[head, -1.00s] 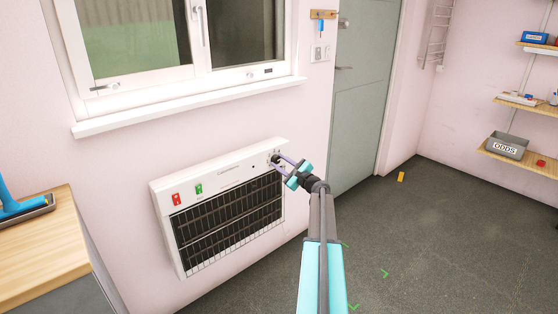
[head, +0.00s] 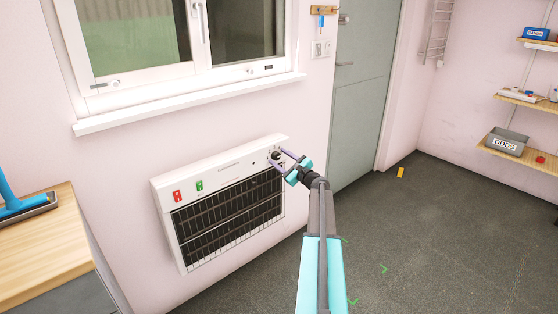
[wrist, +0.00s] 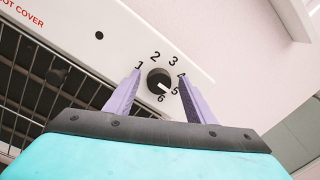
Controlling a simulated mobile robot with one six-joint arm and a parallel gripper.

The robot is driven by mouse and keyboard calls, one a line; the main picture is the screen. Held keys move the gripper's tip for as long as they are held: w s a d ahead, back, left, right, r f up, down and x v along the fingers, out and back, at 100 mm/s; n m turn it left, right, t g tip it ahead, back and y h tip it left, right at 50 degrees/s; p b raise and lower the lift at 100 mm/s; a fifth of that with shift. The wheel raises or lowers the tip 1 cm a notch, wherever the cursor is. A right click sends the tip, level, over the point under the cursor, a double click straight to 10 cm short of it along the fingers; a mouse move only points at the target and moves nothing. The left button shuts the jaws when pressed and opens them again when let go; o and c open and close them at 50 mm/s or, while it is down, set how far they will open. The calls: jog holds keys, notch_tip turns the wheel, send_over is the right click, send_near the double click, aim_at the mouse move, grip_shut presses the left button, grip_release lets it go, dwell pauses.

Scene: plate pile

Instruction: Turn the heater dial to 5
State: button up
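The white heater (head: 225,173) hangs on the wall below the window. Its dark round dial (head: 275,155) is at the top right corner. In the wrist view the dial (wrist: 154,76) is ringed by printed numbers, and the 4 is mostly hidden by a finger. The dial's white mark points to the lower right, toward the 5 side of the gap between 5 and 6. My gripper (head: 277,160) is open, with one purple finger on each side of the dial. In the wrist view the fingertips (wrist: 160,75) appear clear of it.
Red (head: 177,196) and green (head: 199,186) switches sit on the heater's upper left. A window sill (head: 190,104) juts out above. A wooden-topped cabinet (head: 40,245) stands at the left, and a grey door (head: 358,110) is to the right. The floor at the right is mostly clear.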

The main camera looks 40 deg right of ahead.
jog(key=shift+s, duration=0.15)
jog(key=s+a, duration=0.1)
jog(key=s, duration=1.2)
jog(key=shift+s+a+f, duration=0.2)
jog(key=shift+a+f, duration=0.15)
